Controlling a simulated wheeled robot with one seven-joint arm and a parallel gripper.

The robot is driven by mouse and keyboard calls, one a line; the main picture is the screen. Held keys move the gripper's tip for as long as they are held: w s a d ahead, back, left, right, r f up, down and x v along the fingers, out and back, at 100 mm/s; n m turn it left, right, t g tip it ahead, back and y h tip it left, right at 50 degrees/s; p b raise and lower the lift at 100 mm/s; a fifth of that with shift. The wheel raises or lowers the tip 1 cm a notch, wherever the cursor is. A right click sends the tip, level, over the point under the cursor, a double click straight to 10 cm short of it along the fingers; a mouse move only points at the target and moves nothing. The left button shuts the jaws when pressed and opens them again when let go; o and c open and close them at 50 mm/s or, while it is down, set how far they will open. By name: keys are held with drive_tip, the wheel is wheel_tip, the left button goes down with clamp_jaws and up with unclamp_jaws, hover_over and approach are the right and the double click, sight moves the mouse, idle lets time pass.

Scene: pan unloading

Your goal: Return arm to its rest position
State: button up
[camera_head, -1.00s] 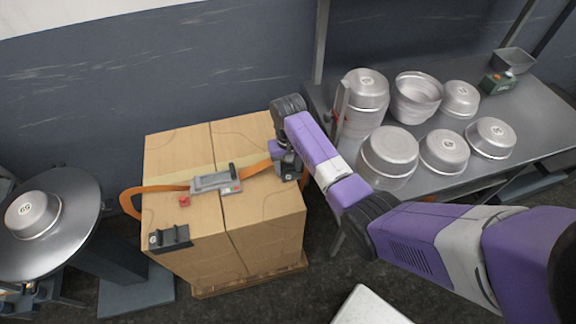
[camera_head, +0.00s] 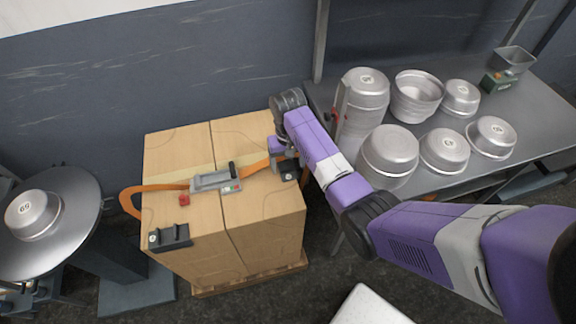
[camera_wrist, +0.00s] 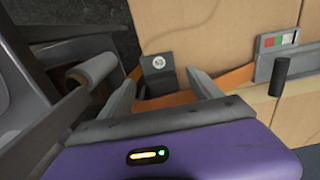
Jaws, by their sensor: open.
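The gripper's fingers are mostly hidden there by the wrist. In the wrist view a dark bracket (camera_wrist: 157,76) with a round label and an orange strap (camera_wrist: 190,98) lie beyond the fingers, against the boxes.
Upturned metal pans (camera_head: 390,150) and pan stacks crowd the metal table (camera_head: 545,120) at right, close to my arm. A round stand (camera_head: 82,205) at left bears one pan (camera_head: 33,213). A buckle tool (camera_head: 215,181) lies on the boxes. A white surface (camera_head: 370,306) is at the bottom.

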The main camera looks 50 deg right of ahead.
wheel_tip(320, 180, up, 6)
drive_tip(key=shift+r, duration=0.15)
drive_tip(key=shift+w, duration=0.15)
drive_tip(key=w+d+r+t+h, duration=0.2)
drive_tip(key=w+d+r+t, duration=0.15)
drive_tip(key=w+t, duration=0.4)
drive_tip(key=s+a+r+n+t+h, duration=0.1)
drive_tip(key=s+a+r+t, duration=0.25)
drive_tip(key=s+a, duration=0.35)
drive_tip(key=s+a+r+n+t+h, duration=0.1)
drive_tip(key=s+a+r+n+t, duration=0.25)
drive_tip(key=a, duration=0.55)
drive_tip(key=s+a+r+y, duration=0.1)
drive_tip(key=s+a+r, duration=0.1)
drive_tip(key=s, duration=0.7)
drive_tip(key=s+a+r+n+y, duration=0.1)
drive_tip(key=s+a, duration=0.3)
drive_tip(key=s, duration=0.6)
drive_tip(key=s+a+r+n+y, duration=0.1)
drive_tip(key=s+a+r+y, duration=0.1)
drive_tip(key=s, duration=0.8)
drive_tip(key=shift+a+r, duration=0.55)
drive_tip(key=shift+a, duration=0.4)
